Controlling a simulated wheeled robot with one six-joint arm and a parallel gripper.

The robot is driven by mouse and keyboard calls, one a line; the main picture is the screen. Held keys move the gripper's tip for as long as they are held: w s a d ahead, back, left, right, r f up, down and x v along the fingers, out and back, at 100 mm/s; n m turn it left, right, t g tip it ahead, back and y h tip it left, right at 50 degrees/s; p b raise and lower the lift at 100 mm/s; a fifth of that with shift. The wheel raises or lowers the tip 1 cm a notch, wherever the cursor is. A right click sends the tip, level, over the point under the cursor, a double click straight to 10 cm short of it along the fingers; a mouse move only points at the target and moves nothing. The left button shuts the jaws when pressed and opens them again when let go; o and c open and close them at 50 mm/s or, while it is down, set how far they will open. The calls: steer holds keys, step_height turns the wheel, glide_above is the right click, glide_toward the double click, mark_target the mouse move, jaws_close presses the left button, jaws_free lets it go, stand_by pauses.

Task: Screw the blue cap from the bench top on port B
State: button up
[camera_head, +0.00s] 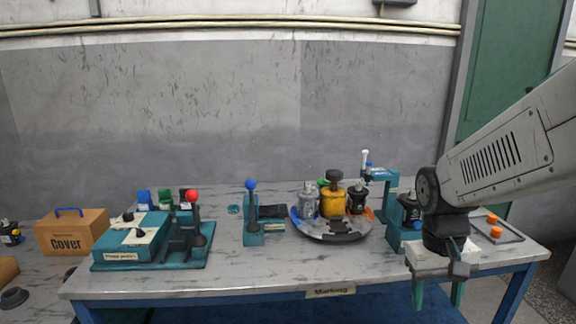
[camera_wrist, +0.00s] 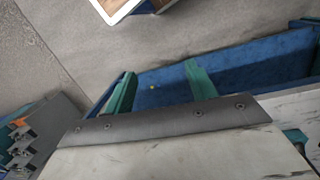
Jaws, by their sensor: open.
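My gripper (camera_head: 438,303) hangs at the right front edge of the bench, its two teal fingers apart, pointing down and empty. In the wrist view the fingers (camera_wrist: 159,72) are spread over a blue surface and grey floor, with nothing between them. I cannot make out a blue cap for certain; a small flat blue-green piece (camera_head: 235,209) lies on the bench top left of the blue-knobbed lever. A round turntable (camera_head: 335,237) carries a yellow motor body (camera_head: 333,202) with grey and black parts beside it. Port B cannot be told at this size.
A teal fixture with a red-knobbed lever (camera_head: 195,197) stands left, beside a brown "Cover" box (camera_head: 72,232). A blue-knobbed lever (camera_head: 251,186) and a teal press (camera_head: 384,178) flank the turntable. A tray (camera_head: 510,234) with orange caps (camera_head: 494,230) lies right, behind my gripper.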

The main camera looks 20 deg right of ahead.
steer(key=s+a+r+n+t, duration=0.2)
steer(key=a+r, duration=0.6)
steer(key=a, duration=0.4)
steer(key=shift+s+a+r+n+t+y, duration=0.2)
steer(key=shift+s+a+n+t+y, duration=0.15)
steer(key=shift+s+n, duration=0.35)
steer(key=shift+w+a+r+n, duration=0.1)
steer(key=shift+w+a+n, duration=0.05)
steer(key=shift+a+n, duration=0.2)
steer(key=c, duration=0.3)
steer(key=shift+c, duration=0.7)
